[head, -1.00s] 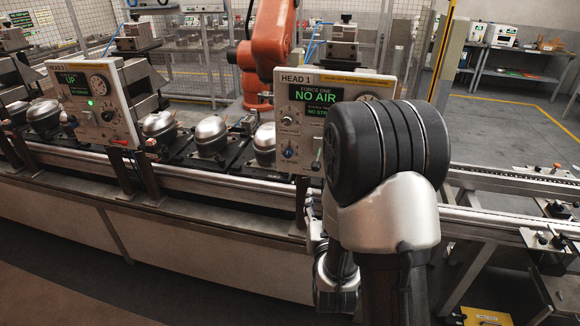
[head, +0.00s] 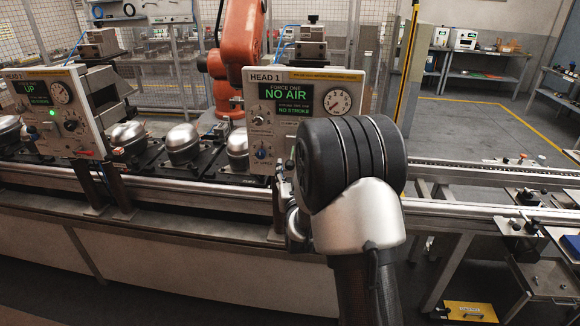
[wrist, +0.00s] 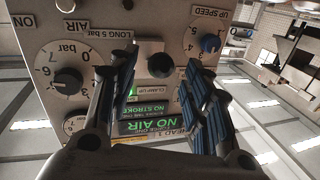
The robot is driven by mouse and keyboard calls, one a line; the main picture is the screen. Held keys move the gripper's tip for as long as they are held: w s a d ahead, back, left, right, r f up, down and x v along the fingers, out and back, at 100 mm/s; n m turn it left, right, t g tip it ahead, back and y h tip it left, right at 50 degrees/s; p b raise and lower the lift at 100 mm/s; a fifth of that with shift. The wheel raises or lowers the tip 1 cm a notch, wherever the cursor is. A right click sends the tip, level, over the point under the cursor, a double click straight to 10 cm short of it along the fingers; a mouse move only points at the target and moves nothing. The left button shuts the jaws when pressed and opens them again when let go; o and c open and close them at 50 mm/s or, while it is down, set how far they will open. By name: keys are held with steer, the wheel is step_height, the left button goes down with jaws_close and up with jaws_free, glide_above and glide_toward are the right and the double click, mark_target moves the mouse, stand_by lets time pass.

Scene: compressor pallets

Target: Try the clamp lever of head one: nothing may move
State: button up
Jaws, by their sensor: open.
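The head 1 panel (head: 350,78) is a pale box whose green display reads NO AIR and NO STROKE. It has a gauge, small knobs and a blue knob. In the wrist view the panel (wrist: 101,28) appears upside down and close. A black rounded lever end (wrist: 160,66) points at the camera near a CLAMP UP label. My gripper (wrist: 160,63) is open, with one ribbed blue-black finger on each side of that end. I cannot tell whether either finger touches it. In the head view my arm hides the gripper and part of the panel.
A second panel (head: 52,108) with a green UP display stands left. Silver compressors (head: 182,143) sit on pallets along the conveyor (head: 480,207). An orange robot arm (head: 241,40) stands behind it. Floor beyond the conveyor at right is open.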

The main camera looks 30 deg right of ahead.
mark_target(291, 168)
steer(key=shift+x, duration=1.9)
steer(key=shift+c, duration=0.4)
jaws_close()
